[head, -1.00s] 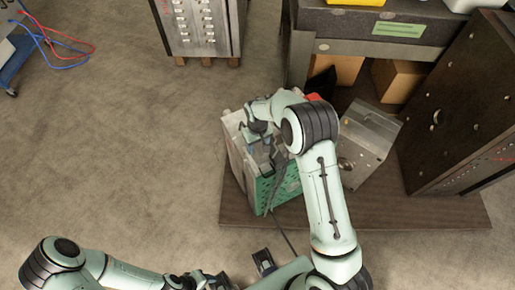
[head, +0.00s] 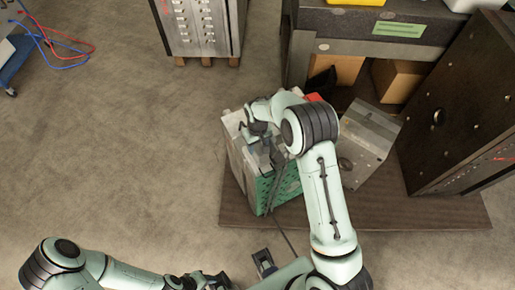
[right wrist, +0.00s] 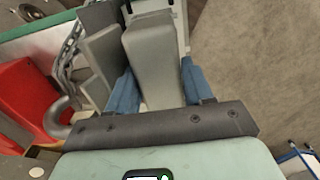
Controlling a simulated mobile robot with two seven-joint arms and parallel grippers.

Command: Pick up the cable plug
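A grey block-shaped body, which looks like the cable plug (right wrist: 155,62), lies between the two blue fingers of my right gripper (right wrist: 160,90) in the right wrist view. The fingers stand close along both its sides; I cannot tell whether both press on it. In the head view my right gripper (head: 262,140) is at the top of a grey and green mould base (head: 281,184), and the plug is too small to make out. A dark cable (head: 286,238) runs down from there toward the bottom. My left gripper (head: 208,281) is partly cut off at the bottom edge.
The mould base stands on a brown board (head: 400,215). A metal block (head: 367,140) is beside it, with a large dark plate (head: 455,110) at right. A dark bench (head: 375,48) is behind. A red part (right wrist: 25,95) shows in the wrist view.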

